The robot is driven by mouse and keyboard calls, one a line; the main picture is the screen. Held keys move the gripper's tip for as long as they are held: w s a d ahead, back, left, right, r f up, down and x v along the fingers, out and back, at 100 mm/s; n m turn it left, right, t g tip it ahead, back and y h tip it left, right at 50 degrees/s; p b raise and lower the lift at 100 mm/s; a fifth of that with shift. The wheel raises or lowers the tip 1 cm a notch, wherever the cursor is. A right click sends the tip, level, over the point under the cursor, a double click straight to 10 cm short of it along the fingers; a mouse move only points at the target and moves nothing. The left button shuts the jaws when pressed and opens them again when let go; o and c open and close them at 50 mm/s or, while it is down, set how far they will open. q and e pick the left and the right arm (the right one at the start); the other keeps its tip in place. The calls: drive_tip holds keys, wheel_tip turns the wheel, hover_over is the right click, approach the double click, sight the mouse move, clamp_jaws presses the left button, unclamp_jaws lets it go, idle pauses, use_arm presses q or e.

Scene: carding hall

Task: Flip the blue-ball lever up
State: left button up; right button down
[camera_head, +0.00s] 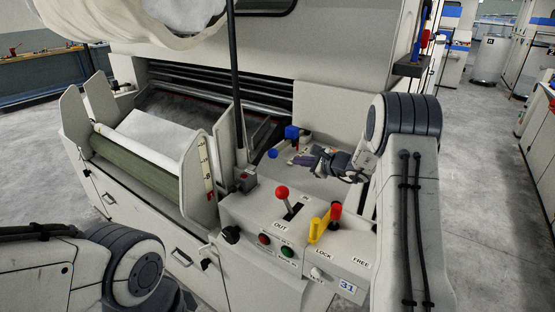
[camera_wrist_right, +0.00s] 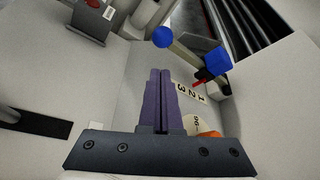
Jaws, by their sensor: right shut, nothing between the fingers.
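The blue-ball lever has a small blue ball (camera_head: 272,154), seen left of my right gripper over the machine's pale side deck. In the right wrist view the ball (camera_wrist_right: 162,37) sits on a short beige rod, which runs down to the right toward a blue block. My right gripper (camera_head: 298,159) reaches in from the right, low over the deck. Its two dark fingers (camera_wrist_right: 160,72) are shut with nothing between them. The fingertips appear just below the ball in the wrist view, with a visible gap. My left gripper is out of view; only my left arm shows.
The blue block (camera_head: 291,132) stands behind the ball, with a numbered label (camera_wrist_right: 188,91) nearby. In front are a red-ball lever (camera_head: 282,193), a yellow handle (camera_head: 316,229) and a red-topped knob (camera_head: 336,211). A dark upright post (camera_head: 236,80) rises left of the ball.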

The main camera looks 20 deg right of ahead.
use_arm(q)
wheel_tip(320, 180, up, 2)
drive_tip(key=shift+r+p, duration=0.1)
drive_tip(key=shift+p, duration=1)
use_arm(e)
drive_tip(key=x, duration=1)
